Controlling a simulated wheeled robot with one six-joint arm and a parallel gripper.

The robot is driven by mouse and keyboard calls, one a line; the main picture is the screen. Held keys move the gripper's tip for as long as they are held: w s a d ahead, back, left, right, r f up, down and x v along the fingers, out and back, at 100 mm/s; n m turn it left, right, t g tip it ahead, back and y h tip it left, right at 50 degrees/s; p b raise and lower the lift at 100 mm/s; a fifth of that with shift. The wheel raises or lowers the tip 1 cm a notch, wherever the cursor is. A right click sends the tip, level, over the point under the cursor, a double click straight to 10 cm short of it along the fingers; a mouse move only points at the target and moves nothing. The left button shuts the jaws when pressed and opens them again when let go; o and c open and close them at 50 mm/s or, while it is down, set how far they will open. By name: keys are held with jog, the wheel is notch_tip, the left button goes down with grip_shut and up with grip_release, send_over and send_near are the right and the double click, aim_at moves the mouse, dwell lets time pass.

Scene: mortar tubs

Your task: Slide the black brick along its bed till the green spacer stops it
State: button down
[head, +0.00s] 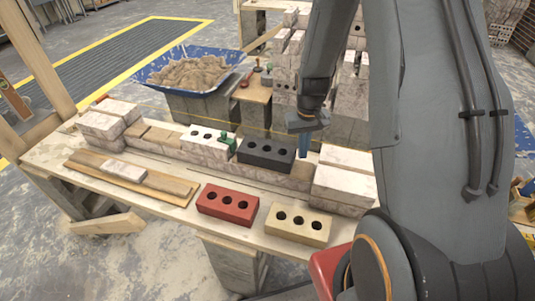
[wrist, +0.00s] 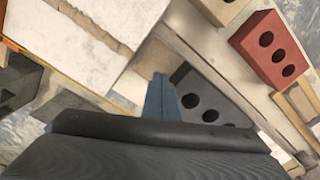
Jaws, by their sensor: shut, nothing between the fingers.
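The black brick (head: 266,153) with three holes lies on the low wall course in the head view. The green spacer (head: 228,143) stands just left of it, against the right end of the white holed brick (head: 205,139). Any gap between spacer and black brick is too small to tell. My gripper (head: 303,150) is shut and empty, pointing down at the black brick's right end. In the wrist view, my gripper's blue fingers (wrist: 160,97) are together beside the near end of the black brick (wrist: 205,98); whether they touch is unclear. The spacer does not show there.
A red brick (head: 228,203) and a tan brick (head: 297,224) lie on the bench in front. Pale blocks (head: 343,180) stand at the wall's right end, close to my gripper. A blue mortar tub (head: 195,70) is behind.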

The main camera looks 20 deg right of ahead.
aim_at(292, 154)
jog(key=shift+f+b, duration=1.3)
jog(key=shift+f, duration=1.35)
jog(key=shift+r+p, duration=0.45)
jog(key=shift+w+a, duration=0.55)
jog(key=shift+a, duration=0.2)
jog(key=shift+w+a, duration=0.5)
jog(key=shift+a, duration=0.25)
dwell(0.4)
jog(key=shift+s+d, duration=0.1)
jog(key=shift+s+d, duration=0.4)
jog(key=shift+d, duration=0.2)
notch_tip(292, 154, up, 9)
jog(key=p, duration=0.6)
dwell(0.8)
